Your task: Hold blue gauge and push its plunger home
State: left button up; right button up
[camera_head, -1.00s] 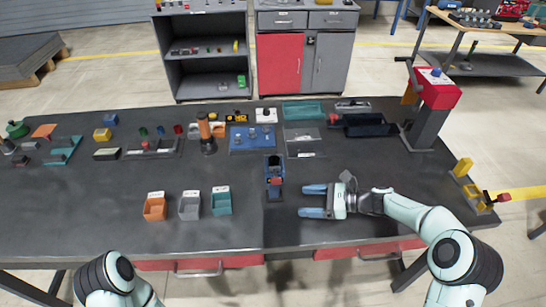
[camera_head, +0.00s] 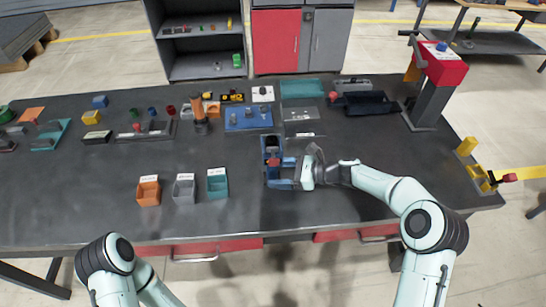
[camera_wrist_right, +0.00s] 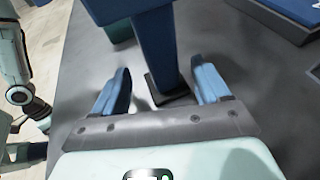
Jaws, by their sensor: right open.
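The blue gauge (camera_head: 270,145) stands near the middle of the bench in the head view. A small red part (camera_head: 274,162), perhaps its plunger, shows on it. My right gripper (camera_head: 279,173) is at the gauge's near right side, with its blue fingers reaching left. In the right wrist view the open fingers (camera_wrist_right: 160,72) lie either side of a blue upright body (camera_wrist_right: 153,40), apparently the gauge, with gaps visible. A dark foot (camera_wrist_right: 170,93) shows below it. My left arm shows at the bottom left of the head view, but its gripper is out of view.
Orange (camera_head: 149,193), grey (camera_head: 184,189) and teal (camera_head: 218,184) bins stand left of the gauge. A blue tray (camera_head: 247,120) and a grey tray (camera_head: 300,128) lie behind it. A red-topped press (camera_head: 438,70) stands at right. The bench front is largely clear.

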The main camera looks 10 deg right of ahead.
jog(key=shift+w+a+f, duration=0.2)
jog(key=shift+a, duration=0.45)
grip_shut()
